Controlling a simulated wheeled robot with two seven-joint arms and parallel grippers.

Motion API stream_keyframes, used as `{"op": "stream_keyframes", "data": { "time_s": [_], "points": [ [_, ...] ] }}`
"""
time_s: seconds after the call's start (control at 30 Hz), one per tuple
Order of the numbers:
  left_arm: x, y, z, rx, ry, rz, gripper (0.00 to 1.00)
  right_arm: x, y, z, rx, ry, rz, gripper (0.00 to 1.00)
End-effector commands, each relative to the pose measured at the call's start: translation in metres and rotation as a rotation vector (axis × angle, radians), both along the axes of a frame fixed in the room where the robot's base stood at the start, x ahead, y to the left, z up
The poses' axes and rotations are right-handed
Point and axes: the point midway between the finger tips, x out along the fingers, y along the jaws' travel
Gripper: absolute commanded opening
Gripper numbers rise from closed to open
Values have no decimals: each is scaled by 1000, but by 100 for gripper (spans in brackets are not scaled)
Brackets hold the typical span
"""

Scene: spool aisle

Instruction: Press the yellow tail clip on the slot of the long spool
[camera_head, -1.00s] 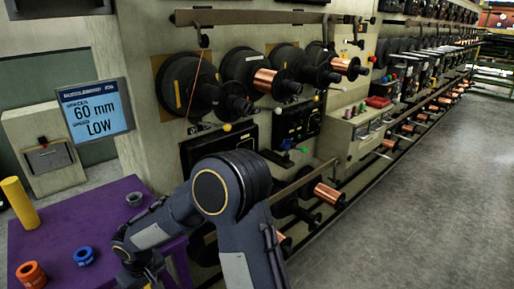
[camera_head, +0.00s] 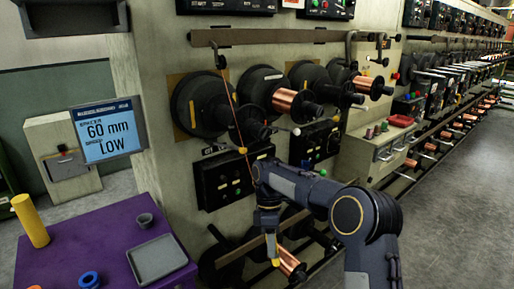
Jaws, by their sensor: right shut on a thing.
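My right gripper (camera_head: 272,250) points down in front of the lower part of the machine. It is shut on a small yellow piece, the tail clip (camera_head: 275,262), which shows at its fingertips. A copper spool (camera_head: 290,262) lies just behind and to the right of it; I cannot tell whether they touch. A large black spool (camera_head: 203,106) with a yellow mark on its flange sits upper left on the machine, beside copper-wound spools (camera_head: 290,102). I cannot tell which is the long spool, and no slot is clear. My left gripper is not in view.
A purple table (camera_head: 100,240) at lower left bears a grey tray (camera_head: 157,258), a grey cup (camera_head: 144,220), a blue ring (camera_head: 88,280) and a yellow cylinder (camera_head: 30,221). A screen (camera_head: 108,130) reads 60 mm LOW. The floor (camera_head: 450,220) at right is clear.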

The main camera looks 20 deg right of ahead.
Motion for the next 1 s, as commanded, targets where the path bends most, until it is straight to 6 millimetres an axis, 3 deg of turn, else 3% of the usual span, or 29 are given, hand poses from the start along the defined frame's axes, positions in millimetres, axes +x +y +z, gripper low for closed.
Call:
{"op": "stream_keyframes", "data": {
  "time_s": [0.1, 0.57, 0.87, 1.0],
  "points": [
    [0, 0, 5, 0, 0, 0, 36, 8, 2, 23, -37, 89, 279, 3],
    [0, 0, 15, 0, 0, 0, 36, 19, 0, 94, -328, 286, 1223, 3],
    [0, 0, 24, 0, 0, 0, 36, 23, 4, 152, -721, 264, 1922, 3],
    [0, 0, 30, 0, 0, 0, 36, 22, 8, 195, -1015, 149, 2254, 3]
  ]
}}
